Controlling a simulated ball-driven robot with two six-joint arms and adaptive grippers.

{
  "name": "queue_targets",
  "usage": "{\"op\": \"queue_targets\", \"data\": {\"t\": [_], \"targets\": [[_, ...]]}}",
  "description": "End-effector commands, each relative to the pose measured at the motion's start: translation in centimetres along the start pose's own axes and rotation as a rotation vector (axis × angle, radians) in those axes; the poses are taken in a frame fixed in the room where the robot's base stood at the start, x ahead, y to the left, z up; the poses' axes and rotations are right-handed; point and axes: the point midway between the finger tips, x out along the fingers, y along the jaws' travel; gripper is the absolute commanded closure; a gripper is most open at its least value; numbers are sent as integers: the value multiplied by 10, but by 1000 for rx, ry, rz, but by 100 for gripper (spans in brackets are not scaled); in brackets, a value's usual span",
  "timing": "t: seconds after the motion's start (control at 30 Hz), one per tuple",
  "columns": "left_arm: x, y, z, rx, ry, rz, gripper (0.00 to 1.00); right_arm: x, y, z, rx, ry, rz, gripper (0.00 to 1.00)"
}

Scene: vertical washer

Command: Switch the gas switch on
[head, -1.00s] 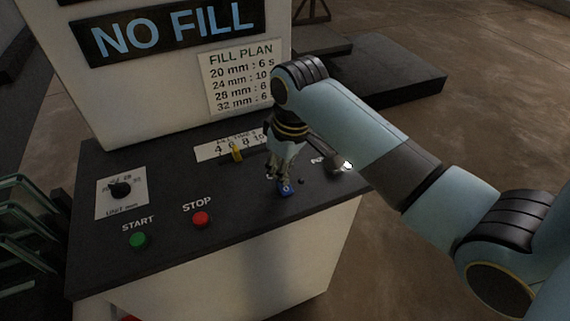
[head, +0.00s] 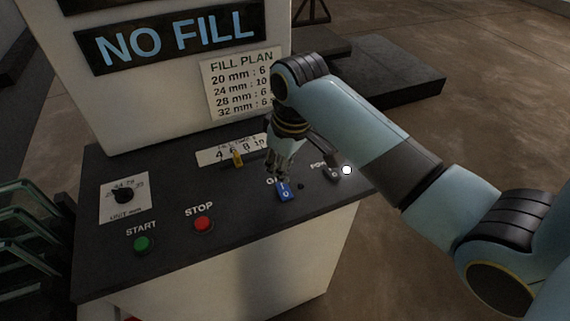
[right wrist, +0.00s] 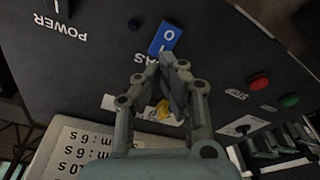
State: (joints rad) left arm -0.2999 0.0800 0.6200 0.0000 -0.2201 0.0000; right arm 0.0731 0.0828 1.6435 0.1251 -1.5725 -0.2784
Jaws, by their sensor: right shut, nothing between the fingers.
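The gas switch is a small blue rocker (head: 286,191) with white I and O marks, on the dark sloping panel. Its label is partly hidden by my gripper. In the right wrist view the blue rocker (right wrist: 166,39) lies just beyond my fingertips, with the GAS label beside it. My right gripper (head: 279,174) is shut and empty, pointing down just behind the rocker's far end. In the right wrist view its fingertips (right wrist: 171,60) are together close to the rocker's I end. Contact cannot be told. My left gripper is out of view.
The panel also has a green START button (head: 141,244), a red STOP button (head: 203,223), a black dial (head: 124,194), a yellow slider (head: 238,159) and a dark POWER switch (head: 333,172). A white round spot (head: 346,170) shows beside POWER. The upright NO FILL housing (head: 180,95) stands behind.

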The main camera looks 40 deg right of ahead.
Motion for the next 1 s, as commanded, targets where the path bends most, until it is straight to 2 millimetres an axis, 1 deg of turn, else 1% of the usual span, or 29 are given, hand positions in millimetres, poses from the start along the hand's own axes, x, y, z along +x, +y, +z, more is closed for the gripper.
{"op": "queue_targets", "data": {"t": [0.3, 0.43, 0.57, 1.0], "targets": [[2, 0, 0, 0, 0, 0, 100, -27, 0, -4, -1, 2, 1, 100], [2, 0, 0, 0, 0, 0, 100, -35, 0, -5, -1, 1, 0, 100], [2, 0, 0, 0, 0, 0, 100, -38, 0, -5, -1, -1, 0, 100], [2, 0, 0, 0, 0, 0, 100, -38, 0, -5, 0, -1, 0, 100]]}}
